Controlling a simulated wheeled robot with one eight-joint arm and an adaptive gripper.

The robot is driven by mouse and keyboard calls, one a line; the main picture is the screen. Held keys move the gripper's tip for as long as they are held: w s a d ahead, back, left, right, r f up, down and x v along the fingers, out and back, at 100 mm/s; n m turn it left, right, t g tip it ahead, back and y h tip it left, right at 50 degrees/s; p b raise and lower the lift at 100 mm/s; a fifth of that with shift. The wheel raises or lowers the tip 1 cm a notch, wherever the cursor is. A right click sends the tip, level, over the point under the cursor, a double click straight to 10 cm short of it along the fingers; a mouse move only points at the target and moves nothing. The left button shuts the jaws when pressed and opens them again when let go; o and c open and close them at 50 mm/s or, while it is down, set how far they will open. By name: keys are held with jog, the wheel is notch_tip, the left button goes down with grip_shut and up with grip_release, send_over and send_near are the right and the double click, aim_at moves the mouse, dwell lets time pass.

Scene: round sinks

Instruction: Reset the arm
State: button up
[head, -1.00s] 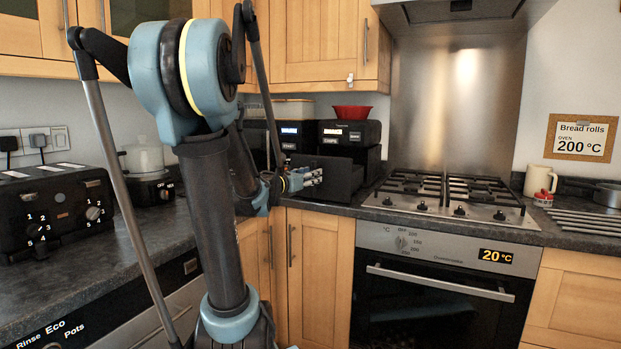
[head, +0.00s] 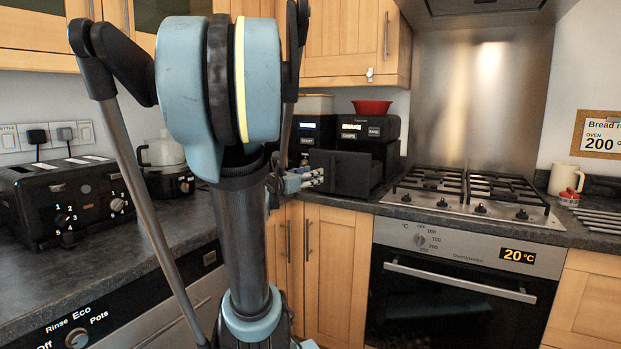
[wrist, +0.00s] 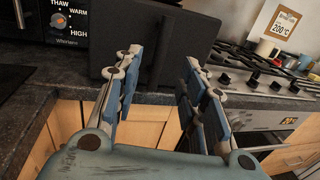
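My arm stands upright in the middle-left of the head view, with its large blue-grey joint near the top. My gripper (head: 312,178) is partly hidden behind the arm and is in front of a dark upright panel (head: 346,174). In the wrist view, the two fingers of my gripper (wrist: 161,58) are spread apart with nothing between them. The same dark panel fills the background beyond the fingertips. I cannot tell whether the fingers touch it.
A black toaster (head: 70,195) stands on the left counter, with a white pot (head: 163,151) behind it. A red bowl (head: 371,106) sits on black appliances. The gas hob (head: 470,195) is above the oven (head: 460,290). A cream mug (head: 564,178) stands at right.

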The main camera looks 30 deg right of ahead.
dwell(0.4)
jog(key=s+a+f+m+g+y, duration=0.1)
jog(key=s+a+f+m+y, duration=0.3)
jog(key=a+f+m, duration=0.3)
jog(key=s+a+f+m+g+y, duration=0.1)
jog(key=s+a+f+m+y, duration=0.25)
jog(key=a+f+m, duration=0.45)
jog(key=s+a+f+m+g+y, duration=0.1)
jog(key=s+a+f+m+y, duration=0.2)
jog(key=a, duration=0.5)
jog(key=s+a+f+m+g+y, duration=0.1)
jog(key=s+a+f+m+y, duration=0.2)
jog(key=s+a+f+y, duration=0.2)
jog(key=a+f+y, duration=0.1)
jog(key=a+f, duration=0.2)
jog(key=a, duration=0.1)
jog(key=shift+f+m, duration=0.2)
jog(key=shift+m, duration=0.2)
jog(key=shift+y, duration=0.25)
jog(key=shift+w+f, duration=0.2)
jog(key=shift+w, duration=0.15)
